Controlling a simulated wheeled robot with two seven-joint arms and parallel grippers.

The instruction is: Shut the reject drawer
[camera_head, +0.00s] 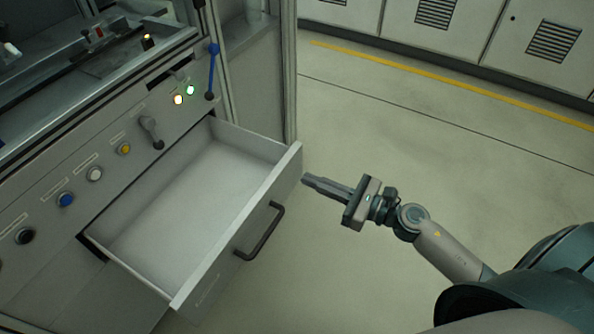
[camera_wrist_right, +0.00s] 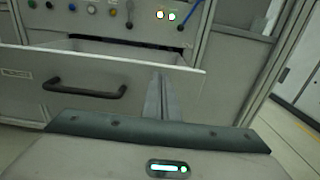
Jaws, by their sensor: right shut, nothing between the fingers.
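The reject drawer (camera_head: 180,205) is pulled well out of the grey machine front in the head view, and its inside looks empty. Its dark bar handle (camera_head: 261,232) is on the front panel. My right gripper (camera_head: 308,179) is shut and empty, with its fingertips close to the far right end of the drawer front. I cannot tell whether they touch it. In the right wrist view the shut fingers (camera_wrist_right: 163,90) point at the right part of the drawer front (camera_wrist_right: 140,82), to the right of the handle (camera_wrist_right: 85,89). My left gripper is not in view.
The control panel above the drawer has several buttons, a grey knob (camera_head: 151,131), lit green and white lamps and a blue-handled lever (camera_head: 212,70). A machine post (camera_head: 289,75) stands just behind the drawer. Open floor (camera_head: 400,130) lies to the right, with white cabinets (camera_head: 470,35) beyond.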

